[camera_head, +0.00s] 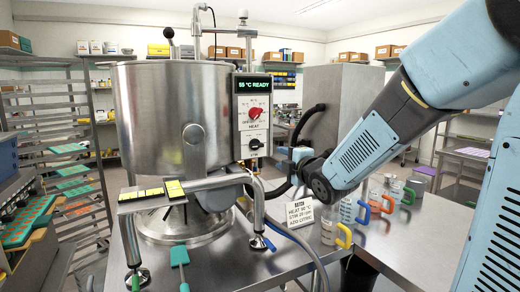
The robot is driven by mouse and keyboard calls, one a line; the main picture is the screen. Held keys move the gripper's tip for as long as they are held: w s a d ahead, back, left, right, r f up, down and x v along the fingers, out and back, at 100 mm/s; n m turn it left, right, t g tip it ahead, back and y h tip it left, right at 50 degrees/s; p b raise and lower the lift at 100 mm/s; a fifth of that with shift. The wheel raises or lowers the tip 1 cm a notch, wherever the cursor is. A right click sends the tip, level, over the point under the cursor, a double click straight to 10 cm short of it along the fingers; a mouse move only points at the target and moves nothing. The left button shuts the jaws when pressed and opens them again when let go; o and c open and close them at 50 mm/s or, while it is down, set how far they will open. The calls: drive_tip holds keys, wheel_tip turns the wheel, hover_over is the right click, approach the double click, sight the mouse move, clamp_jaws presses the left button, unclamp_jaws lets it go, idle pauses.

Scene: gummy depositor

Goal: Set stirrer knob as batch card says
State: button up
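The steel kettle (165,110) carries a control panel (241,129) on its right side. Its green display (254,86) reads "55 °C READY". A red knob (256,113) sits above the label HEAT. A black knob (255,144) sits lower on the panel; its label and pointer are too small to read. The batch card (299,213) stands on the steel table and shows a heat line, a stir line that seems to read 20 rpm, and an add line. My gripper (284,156) is right of the black knob, at about its height, seemingly apart from it. Its fingers are not clear.
Measuring jugs with coloured handles, one with a yellow handle (343,236), stand right of the card. A black hose (306,122) curves behind my wrist. A green spatula (180,258) is at the front.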

sight(259, 147)
drive_tip(key=shift+n, duration=0.3)
drive_tip(key=x, duration=1.4)
drive_tip(key=shift+a+r, duration=0.25)
drive_tip(key=shift+a, duration=0.05)
clamp_jaws()
